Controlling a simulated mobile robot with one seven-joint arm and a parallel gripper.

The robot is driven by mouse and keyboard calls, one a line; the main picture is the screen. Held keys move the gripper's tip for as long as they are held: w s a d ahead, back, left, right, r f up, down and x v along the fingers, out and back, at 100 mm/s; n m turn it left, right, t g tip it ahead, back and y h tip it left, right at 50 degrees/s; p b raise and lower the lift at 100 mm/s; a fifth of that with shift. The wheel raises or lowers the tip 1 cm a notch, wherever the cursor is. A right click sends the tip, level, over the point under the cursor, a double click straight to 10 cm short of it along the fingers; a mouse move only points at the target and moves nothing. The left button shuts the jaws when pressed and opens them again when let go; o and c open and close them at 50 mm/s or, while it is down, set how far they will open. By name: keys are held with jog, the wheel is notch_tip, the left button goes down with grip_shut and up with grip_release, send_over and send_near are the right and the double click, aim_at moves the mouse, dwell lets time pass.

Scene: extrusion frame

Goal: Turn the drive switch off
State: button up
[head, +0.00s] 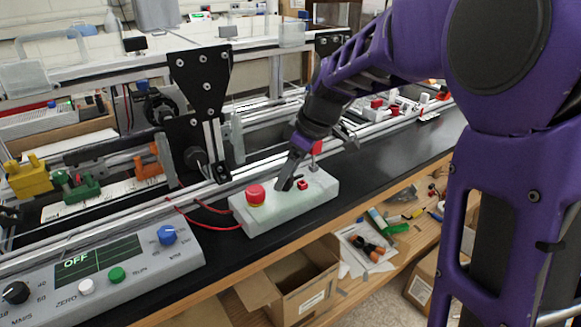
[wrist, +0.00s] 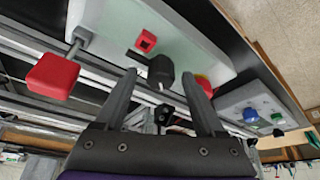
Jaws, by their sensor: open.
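A pale control box (head: 262,222) sits on the black bench top. It carries a red mushroom button with a yellow base (head: 255,194), a small red square switch (head: 302,185) and a red-capped metal lever. In the wrist view, the lever's red cap (wrist: 52,76) is at left, and a black knob (wrist: 160,70) stands between the fingertips of my gripper (wrist: 159,78). My gripper (head: 286,182) is open, low over the box. I cannot tell whether its fingers touch the knob. No readable label shows which control is the drive switch.
A grey panel (head: 185,262) with knobs, buttons and a green display reading OFF lies to the left. Aluminium rails run behind the box. An open cardboard box (head: 300,285) is below the bench's front edge. Black bench (head: 400,165) is clear to the right.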

jog(key=p+v, duration=0.3)
jog(key=v, duration=1.4)
jog(key=shift+r, duration=0.25)
